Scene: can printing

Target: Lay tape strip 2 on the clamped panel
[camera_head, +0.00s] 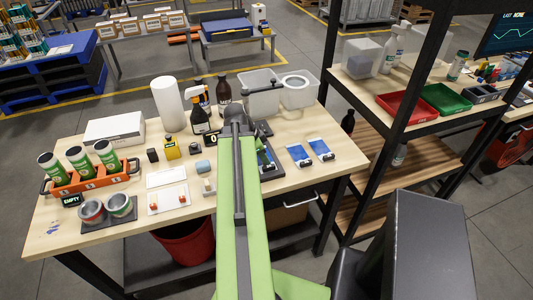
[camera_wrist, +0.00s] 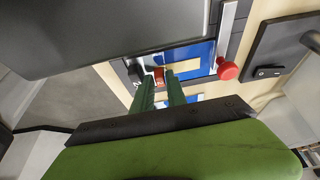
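In the wrist view a blue-and-white panel (camera_wrist: 200,51) lies beneath my gripper, with a tan strip (camera_wrist: 185,66) on or just above it; I cannot tell which. My gripper (camera_wrist: 160,76) has two green fingers standing apart at the panel's left part. A small red piece (camera_wrist: 158,74) shows between the fingertips; whether they grip it is unclear. A red knob (camera_wrist: 228,70) sits on a grey bar at the panel's right side. In the head view my arm hides the gripper and most of the panel (camera_head: 264,159). A white card (camera_head: 168,198) bears two small red pieces (camera_head: 182,198).
Two blue-and-white panels (camera_head: 299,155) lie right of my arm. An orange can rack (camera_head: 90,178) is at left. A shelf post (camera_head: 397,130) rises at right.

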